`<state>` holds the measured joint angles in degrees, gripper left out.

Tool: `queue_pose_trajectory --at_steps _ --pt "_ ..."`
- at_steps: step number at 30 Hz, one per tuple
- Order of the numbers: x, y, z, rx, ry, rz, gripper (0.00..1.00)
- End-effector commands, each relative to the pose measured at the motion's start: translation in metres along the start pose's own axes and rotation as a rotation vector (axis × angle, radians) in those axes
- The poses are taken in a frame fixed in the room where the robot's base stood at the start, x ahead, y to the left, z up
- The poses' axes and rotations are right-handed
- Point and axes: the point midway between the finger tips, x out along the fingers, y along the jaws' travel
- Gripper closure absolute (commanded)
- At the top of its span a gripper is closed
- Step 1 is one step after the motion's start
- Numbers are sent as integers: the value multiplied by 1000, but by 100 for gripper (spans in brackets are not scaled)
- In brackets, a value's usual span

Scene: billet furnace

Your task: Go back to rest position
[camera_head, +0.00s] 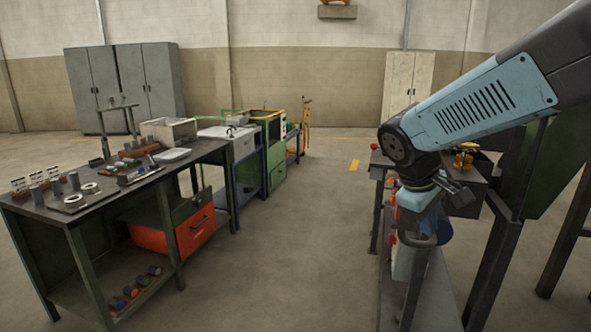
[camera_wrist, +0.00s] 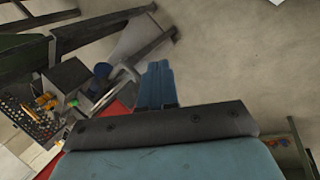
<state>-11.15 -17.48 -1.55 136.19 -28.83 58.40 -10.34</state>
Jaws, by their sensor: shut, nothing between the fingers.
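My gripper shows in the wrist view (camera_wrist: 157,80) as two blue fingers pressed together, with nothing between them. They stand over bare concrete floor (camera_wrist: 235,65) and the edge of some equipment in that view. In the head view my blue and grey arm comes in from the upper right and bends down at its joint. My gripper's fingertips cannot be made out clearly there, beside the bench on the right.
A dark workbench (camera_head: 90,215) with metal parts and an orange drawer (camera_head: 190,235) stands at the left. A green machine (camera_head: 272,150) is behind it. A dark table (camera_head: 470,178) with a yellow item is close to my arm. Open floor (camera_head: 300,240) lies between.

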Motion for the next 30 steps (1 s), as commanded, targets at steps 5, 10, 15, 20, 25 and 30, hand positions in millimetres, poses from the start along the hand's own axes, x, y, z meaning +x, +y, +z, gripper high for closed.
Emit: queue_pose_trajectory --at_steps 5,10,15,20,25,30 --pt "-22 -14 26 206 117 -76 100" --pt "-41 -30 45 394 228 -150 100" --pt "-59 -44 59 557 333 -218 100" --pt "-70 -51 67 654 398 -259 100" --pt "-73 -55 69 689 420 -276 100" --pt "-73 -55 69 689 420 -276 100"
